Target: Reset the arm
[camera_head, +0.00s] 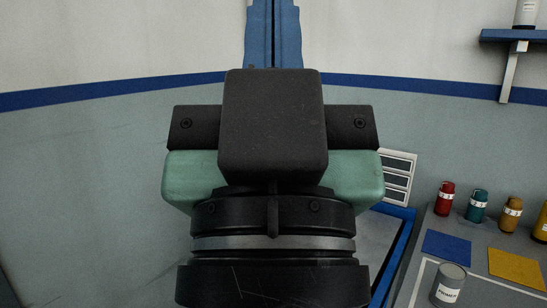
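My gripper (272,125) fills the middle of the head view, close to the camera. Its dark, boxy body and black side bars face me, above the black round wrist with a grey ring. Pale green blocks show on both sides behind the bars; I cannot tell whether they are part of my arm. The fingertips are hidden, so I cannot see whether they are apart or hold anything.
At the right, a grey worktop (432,235) carries red (445,198), teal (476,205) and mustard (510,213) containers, a grey can labelled primer (449,285), and blue and yellow sheets. A blue wall shelf (514,36) is upper right. A blue upright (272,35) rises behind my gripper.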

